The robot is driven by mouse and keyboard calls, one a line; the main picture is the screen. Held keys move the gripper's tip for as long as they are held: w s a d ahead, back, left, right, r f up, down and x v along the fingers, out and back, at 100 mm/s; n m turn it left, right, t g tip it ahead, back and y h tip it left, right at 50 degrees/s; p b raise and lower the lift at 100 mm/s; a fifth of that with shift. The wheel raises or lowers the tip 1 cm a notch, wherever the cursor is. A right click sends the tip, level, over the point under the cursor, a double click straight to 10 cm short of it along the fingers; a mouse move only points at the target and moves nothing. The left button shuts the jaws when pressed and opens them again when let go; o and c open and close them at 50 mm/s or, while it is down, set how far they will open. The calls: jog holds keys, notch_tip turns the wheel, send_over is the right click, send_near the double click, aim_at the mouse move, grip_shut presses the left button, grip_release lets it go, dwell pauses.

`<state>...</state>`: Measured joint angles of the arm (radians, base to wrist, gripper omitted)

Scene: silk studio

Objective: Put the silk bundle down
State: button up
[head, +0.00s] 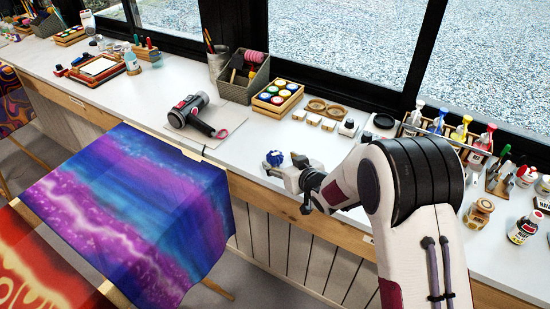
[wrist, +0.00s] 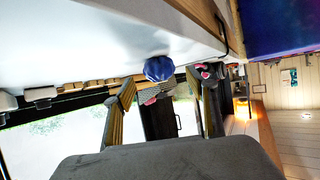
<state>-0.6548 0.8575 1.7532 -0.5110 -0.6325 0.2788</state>
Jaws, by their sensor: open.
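The silk bundle is a small dark-blue gathered ball (head: 274,158). In the head view it sits on the white worktop near its front edge, just off the end of my gripper (head: 288,174). In the wrist view, which is upside down, the bundle (wrist: 159,67) shows between and just past the tips of my two spread fingers (wrist: 161,80). My gripper is open, and a gap shows on each side of the bundle. I cannot tell whether a finger touches it.
The white worktop (head: 245,148) is clear around the bundle. Behind it stand a wooden tray of paint jars (head: 277,97), small white blocks (head: 313,119) and a hair dryer (head: 197,116). Dye bottles (head: 461,129) crowd the right. A purple-blue silk (head: 135,215) hangs at front left.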

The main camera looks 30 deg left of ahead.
aim_at(278, 158)
jog(key=shift+x, duration=1.95)
jog(key=shift+w+r, duration=0.1)
jog(key=c, duration=1.2)
jog(key=shift+c, duration=0.2)
jog(key=shift+r, duration=0.1)
jog(key=shift+r, duration=4.9)
